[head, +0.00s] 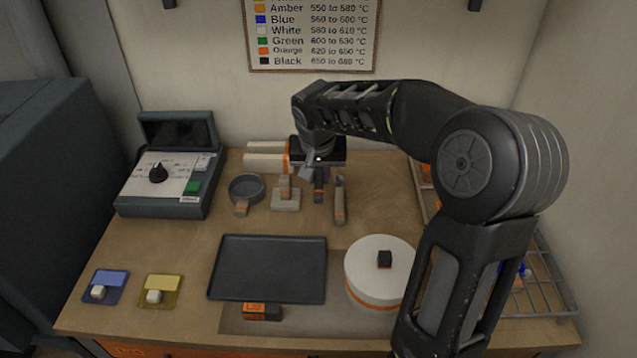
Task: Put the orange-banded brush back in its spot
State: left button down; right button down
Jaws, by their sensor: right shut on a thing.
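My right gripper (316,172) reaches over the back of the table and points down. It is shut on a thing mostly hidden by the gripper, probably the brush. A dark upright piece (319,190) with a little orange shows just below the jaws; I cannot tell if it is the held brush or part of a stand. A slim light tool with an orange end (340,203) lies just right of it. A small pale stand (286,195) is just to its left. The brush's spot cannot be made out for certain. My left gripper is not in view.
Pale cylinders with an orange band (265,160) lie behind the gripper. A round dark dish (246,190), a control box (172,170), a black tray (268,268), a white turntable (375,262) and blue (112,280) and yellow (168,283) pads share the table. A wire rack (545,280) is right.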

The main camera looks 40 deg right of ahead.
aim_at(319, 206)
jog(key=shift+f, duration=0.4)
jog(key=shift+f+b, duration=1.5)
jog(key=shift+f, duration=0.9)
jog(key=shift+f+b, duration=0.5)
jog(key=shift+b, duration=0.4)
jog(key=c, duration=1.2)
grip_release()
